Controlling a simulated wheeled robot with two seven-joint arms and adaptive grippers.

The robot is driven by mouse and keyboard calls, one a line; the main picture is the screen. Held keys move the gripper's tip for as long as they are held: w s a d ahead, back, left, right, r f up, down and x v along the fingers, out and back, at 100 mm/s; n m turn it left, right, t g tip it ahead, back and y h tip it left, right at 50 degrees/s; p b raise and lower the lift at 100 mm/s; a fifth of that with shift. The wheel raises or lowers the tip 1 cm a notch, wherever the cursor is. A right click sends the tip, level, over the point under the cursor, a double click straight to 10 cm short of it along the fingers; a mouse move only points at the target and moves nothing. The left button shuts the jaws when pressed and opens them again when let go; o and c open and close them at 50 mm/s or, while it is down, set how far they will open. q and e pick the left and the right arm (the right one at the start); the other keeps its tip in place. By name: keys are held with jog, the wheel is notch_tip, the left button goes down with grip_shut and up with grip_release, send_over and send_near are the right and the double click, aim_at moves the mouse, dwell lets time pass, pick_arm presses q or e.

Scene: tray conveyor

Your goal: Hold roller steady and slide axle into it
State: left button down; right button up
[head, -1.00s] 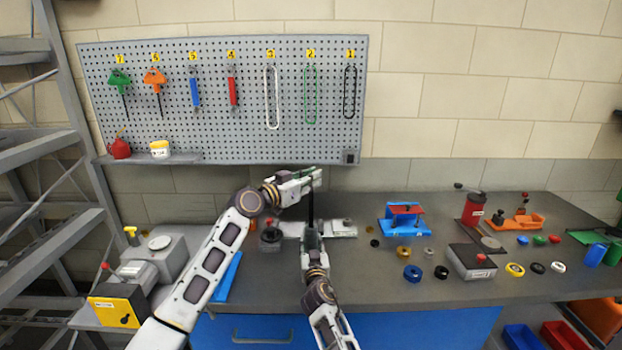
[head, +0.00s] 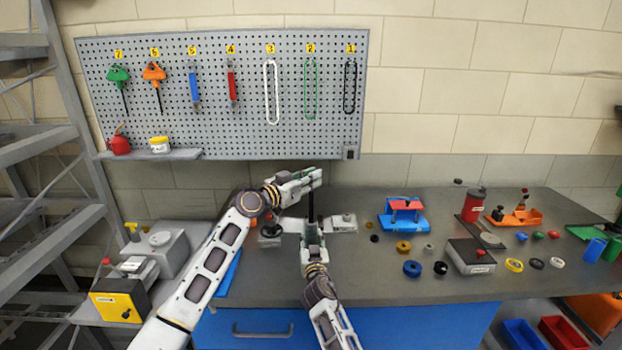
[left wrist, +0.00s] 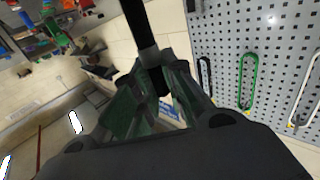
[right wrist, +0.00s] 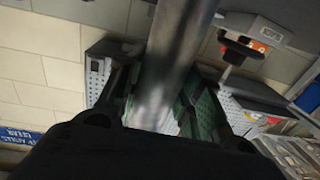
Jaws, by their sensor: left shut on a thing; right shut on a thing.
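My left gripper (head: 313,179) is shut on a thin black rod (head: 311,205), which I take for the axle. The rod stands upright below the fingers and also shows in the left wrist view (left wrist: 139,25). My right gripper (head: 312,232) is lower, directly beneath it. It is shut on a thicker, shiny grey cylinder (right wrist: 180,50), which I take for the roller. In the head view the roller is mostly hidden by the right gripper. The rod's lower end reaches the right gripper; whether it touches or enters the roller is hidden.
A grey device with a black knob (head: 270,231) stands left of the right gripper, and a grey box (head: 343,223) stands right of it. A blue fixture with a red top (head: 404,214) and several rings lie further right. The pegboard (head: 220,100) is behind.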

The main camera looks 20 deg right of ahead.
pick_arm(q)
jog(key=shift+f, duration=0.7)
dwell(0.4)
jog(key=c, duration=1.4)
grip_release()
jog(key=shift+a, duration=0.1)
jog(key=shift+v, duration=5.95)
pick_arm(e)
jog(key=o, duration=1.3)
